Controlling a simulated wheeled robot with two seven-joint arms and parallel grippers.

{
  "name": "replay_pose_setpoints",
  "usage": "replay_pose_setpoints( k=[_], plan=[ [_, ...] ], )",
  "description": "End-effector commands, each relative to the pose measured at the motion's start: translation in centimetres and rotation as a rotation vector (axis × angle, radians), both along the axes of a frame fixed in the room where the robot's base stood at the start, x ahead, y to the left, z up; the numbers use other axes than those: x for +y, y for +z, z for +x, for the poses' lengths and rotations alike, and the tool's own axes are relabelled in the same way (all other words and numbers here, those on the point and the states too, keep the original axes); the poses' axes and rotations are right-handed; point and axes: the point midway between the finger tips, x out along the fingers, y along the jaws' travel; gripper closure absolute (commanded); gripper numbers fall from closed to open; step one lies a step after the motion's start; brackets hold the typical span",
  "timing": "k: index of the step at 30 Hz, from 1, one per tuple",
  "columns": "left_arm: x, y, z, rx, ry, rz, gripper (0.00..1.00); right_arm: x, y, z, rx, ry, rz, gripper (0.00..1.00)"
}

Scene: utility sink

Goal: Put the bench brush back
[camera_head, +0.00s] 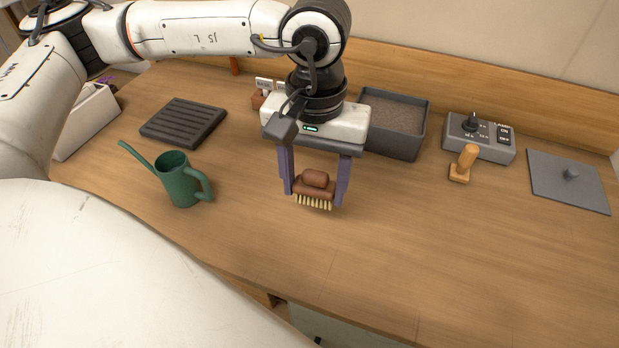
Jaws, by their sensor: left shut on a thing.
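The bench brush (315,186) has a reddish-brown body with a rounded grip and pale bristles pointing down. My left gripper (314,190) points down over the middle of the bench, its two purple fingers on either side of the brush. It is shut on the brush. The bristles look to be close to the bench top; I cannot tell whether they touch it. My right gripper is not in view.
A green watering can (178,180) and a dark slatted tray (183,121) stand left. Behind right are a soil-filled grey bin (425,128), a control box (480,138), a wooden stamp-like tool (464,164) and a grey plate (568,181). The bench front is clear.

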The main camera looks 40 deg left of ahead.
Motion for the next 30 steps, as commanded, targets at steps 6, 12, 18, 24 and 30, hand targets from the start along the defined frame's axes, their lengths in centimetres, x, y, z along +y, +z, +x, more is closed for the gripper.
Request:
replay_pose_setpoints(
  k=[6, 12, 18, 24, 30],
  plan=[
    [0.7, -0.3, 0.5, -0.006, 0.582, 0.001, 0.67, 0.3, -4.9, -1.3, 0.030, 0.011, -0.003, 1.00],
    [1.5, 0.3, 0.4, -0.003, 1.079, 0.002, 0.67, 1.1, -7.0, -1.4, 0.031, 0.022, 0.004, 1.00],
    [2.0, 1.0, 0.1, -0.001, 1.380, 0.002, 0.67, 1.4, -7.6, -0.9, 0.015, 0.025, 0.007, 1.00],
    [2.3, 0.3, 0.0, 0.001, 1.478, 0.007, 0.67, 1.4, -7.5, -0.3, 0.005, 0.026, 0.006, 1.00],
    [2.3, -3.4, -0.1, 0.001, 1.481, 0.007, 0.67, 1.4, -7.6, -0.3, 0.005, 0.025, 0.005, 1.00]
  ],
)
